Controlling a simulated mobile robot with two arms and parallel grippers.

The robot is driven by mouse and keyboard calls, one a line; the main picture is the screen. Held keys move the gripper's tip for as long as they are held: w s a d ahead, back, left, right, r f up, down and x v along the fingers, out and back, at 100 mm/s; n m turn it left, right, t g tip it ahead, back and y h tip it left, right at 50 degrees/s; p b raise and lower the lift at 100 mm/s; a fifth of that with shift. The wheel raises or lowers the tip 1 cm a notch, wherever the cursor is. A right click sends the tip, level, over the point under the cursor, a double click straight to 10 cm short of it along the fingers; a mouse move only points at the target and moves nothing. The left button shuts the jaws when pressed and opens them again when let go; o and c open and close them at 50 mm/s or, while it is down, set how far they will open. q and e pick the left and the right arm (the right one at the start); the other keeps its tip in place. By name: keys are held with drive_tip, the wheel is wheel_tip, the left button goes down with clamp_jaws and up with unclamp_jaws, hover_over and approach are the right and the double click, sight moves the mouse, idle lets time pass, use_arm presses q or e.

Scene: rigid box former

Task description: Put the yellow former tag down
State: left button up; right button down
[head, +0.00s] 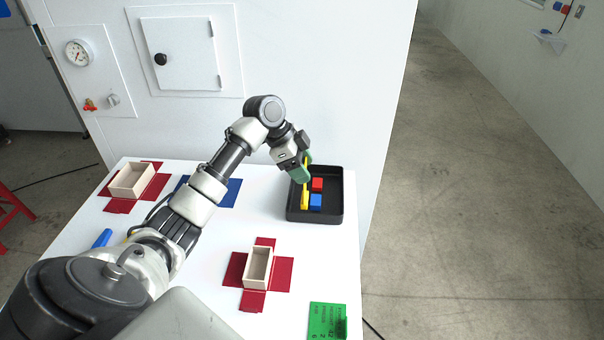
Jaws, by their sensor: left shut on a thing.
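The yellow former tag (305,199) shows as a narrow upright strip over the left part of the black tray (339,195). My left gripper (301,172), with green fingers, is shut on it and partly hides it. I cannot tell whether the tag's lower end touches the tray floor. A red tag (317,184) and a blue tag (316,201) lie in the tray, just right of the yellow one. My right gripper is out of view.
Wooden box formers stand on red cross-shaped blanks, one at the left (132,180) and one at the front (257,268). A blue sheet (228,192) lies partly behind my left arm. A green printed card (327,321) lies at the front right. A white cabinet wall (330,80) rises behind the table.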

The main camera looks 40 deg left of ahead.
use_arm(q)
wheel_tip(320, 180, down, 2)
drive_tip(key=shift+f+p, duration=0.25)
drive_tip(key=shift+p, duration=0.2)
drive_tip(key=shift+f, duration=0.35)
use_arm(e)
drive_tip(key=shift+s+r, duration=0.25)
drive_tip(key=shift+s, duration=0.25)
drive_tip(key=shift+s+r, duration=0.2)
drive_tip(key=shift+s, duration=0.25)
use_arm(q)
drive_tip(key=o, duration=1.1)
drive_tip(key=shift+f, duration=0.1)
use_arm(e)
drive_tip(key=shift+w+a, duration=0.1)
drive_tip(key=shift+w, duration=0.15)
use_arm(q)
drive_tip(key=shift+r, duration=0.25)
drive_tip(key=b+v, duration=0.2)
drive_tip(key=v, duration=1)
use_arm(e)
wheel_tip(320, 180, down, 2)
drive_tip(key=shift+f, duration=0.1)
use_arm(q)
drive_tip(key=shift+d+f, duration=0.1)
